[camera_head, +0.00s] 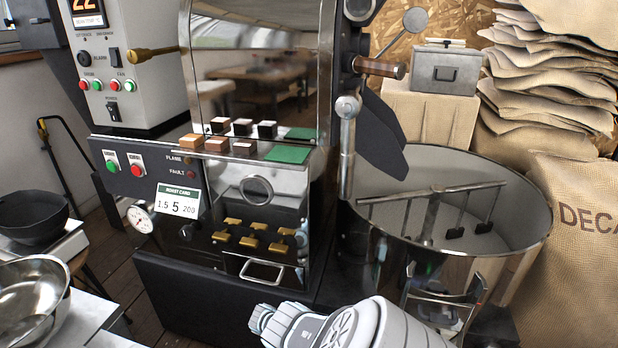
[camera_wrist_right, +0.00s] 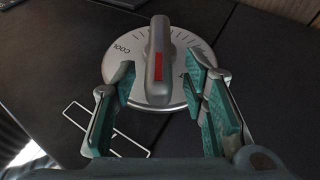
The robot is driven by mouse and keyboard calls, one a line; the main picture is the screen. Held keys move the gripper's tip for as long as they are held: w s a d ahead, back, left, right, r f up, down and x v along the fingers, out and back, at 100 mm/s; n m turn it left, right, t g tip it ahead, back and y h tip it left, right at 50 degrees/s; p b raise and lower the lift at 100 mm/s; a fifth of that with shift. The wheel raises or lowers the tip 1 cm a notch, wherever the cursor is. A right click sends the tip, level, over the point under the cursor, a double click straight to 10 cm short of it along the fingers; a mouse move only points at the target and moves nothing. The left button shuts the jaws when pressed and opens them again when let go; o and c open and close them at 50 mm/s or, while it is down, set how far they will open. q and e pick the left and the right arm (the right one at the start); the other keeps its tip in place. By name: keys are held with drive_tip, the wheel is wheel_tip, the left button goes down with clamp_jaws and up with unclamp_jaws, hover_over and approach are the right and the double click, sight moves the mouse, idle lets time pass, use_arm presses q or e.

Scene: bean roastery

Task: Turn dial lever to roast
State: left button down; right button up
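In the right wrist view a round silver dial (camera_wrist_right: 180,53) has tick marks, the word COOL at its left, and partly hidden lettering at its right. Its grey lever (camera_wrist_right: 158,42), with a red stripe, stands nearly upright in the picture, towards the ticks. My right gripper (camera_wrist_right: 161,80) is open, one finger on each side of the lever. A gap shows on both sides; the fingers cover parts of the dial's rim. In the head view, my right arm shows at the bottom, but I see neither the dial nor the right fingertips. My left gripper is not in view.
A round cooling bin (camera_head: 535,238) stands right; bowls (camera_head: 30,217) stand left.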

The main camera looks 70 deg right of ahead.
drive_tip(key=shift+w+a+r, duration=0.15)
drive_tip(key=shift+w+r, duration=0.2)
drive_tip(key=shift+r, duration=0.1)
drive_tip(key=v, duration=1)
drive_tip(key=shift+a+r, duration=0.25)
drive_tip(key=shift+r, duration=0.05)
drive_tip(key=shift+f, duration=0.1)
